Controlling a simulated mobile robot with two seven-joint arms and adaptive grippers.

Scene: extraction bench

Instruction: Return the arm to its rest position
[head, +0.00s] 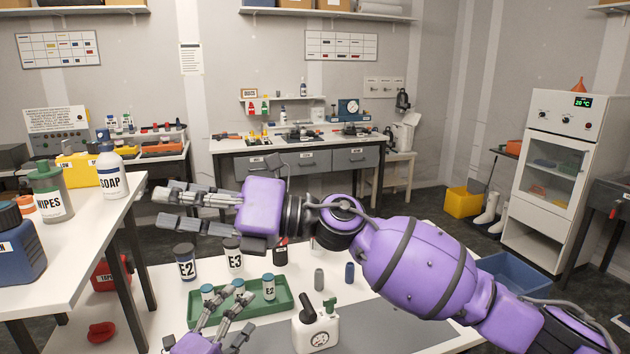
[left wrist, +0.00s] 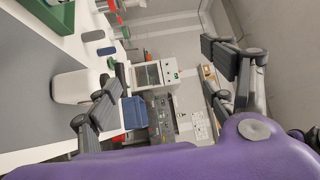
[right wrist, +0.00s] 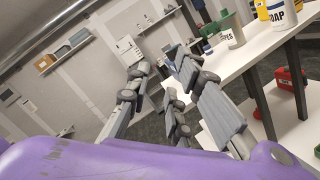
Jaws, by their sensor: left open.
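My right gripper (head: 165,207) is at the end of the purple arm that comes in from the right and crosses the head view. It points left, with its fingers apart and nothing between them. In the right wrist view its fingers (right wrist: 165,85) are before the side table and the wall. My left gripper (head: 228,308) is low in the head view, at the front edge of the green tray (head: 211,315). It is open and empty, also in the left wrist view (left wrist: 160,80). The left arm is mostly out of view.
A side table (head: 75,240) with soap (head: 111,172) and wipes (head: 52,195) stands left of my right gripper.

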